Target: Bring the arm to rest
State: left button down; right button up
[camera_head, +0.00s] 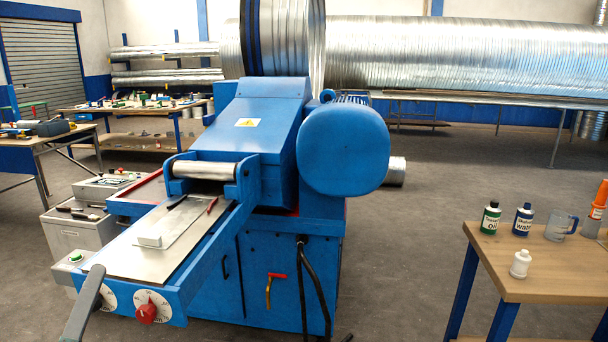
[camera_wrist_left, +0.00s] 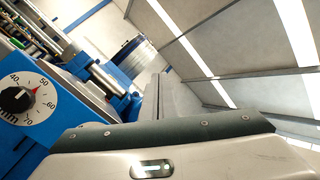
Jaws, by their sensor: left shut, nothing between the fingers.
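My left gripper (camera_head: 93,279) comes in at the lower left of the head view, in front of the near left corner of the blue machine (camera_head: 245,160). Its grey fingers are shut with nothing between them. In the left wrist view the shut fingers (camera_wrist_left: 168,95) point up, with the machine's dial (camera_wrist_left: 18,100) to their left. I cannot tell how far the fingers are from the machine. My right gripper is in neither view.
A wooden table (camera_head: 545,262) with bottles stands at the right. A grey cabinet (camera_head: 66,235) is at the left. Floor between machine and table is clear.

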pick_arm(q)
jog(key=s+a+f+n+g+y, duration=0.1)
jog(key=s+f+n+g+y, duration=0.2)
jog(key=f+n, duration=0.5)
jog(key=s+f+n+g+y, duration=0.1)
jog(key=f+n+g+y, duration=0.2)
jog(key=f+n+g, duration=0.35)
jog(key=s+a+f+n+g+y, duration=0.1)
jog(key=s+f+n+g+y, duration=0.15)
jog(key=f+n, duration=0.75)
jog(key=s+d+f+m+g+h, duration=0.1)
jog(key=s+d+f+g+h, duration=0.75)
jog(key=s+d+f, duration=1.05)
jog(key=s+a+f+x, duration=0.1)
jog(key=s+x, duration=0.1)
jog(key=x, duration=1)
jog(key=s+a+f+x, duration=0.1)
jog(key=s+x, duration=0.1)
jog(key=x, duration=1)
jog(key=s+f, duration=0.4)
jog(key=f, duration=0.4)
jog(key=s+f, duration=0.4)
jog(key=f, duration=0.4)
jog(key=shift+s+d+f+m, duration=0.3)
jog(key=shift+d+f+m, duration=0.05)
jog(key=shift+m, duration=0.1)
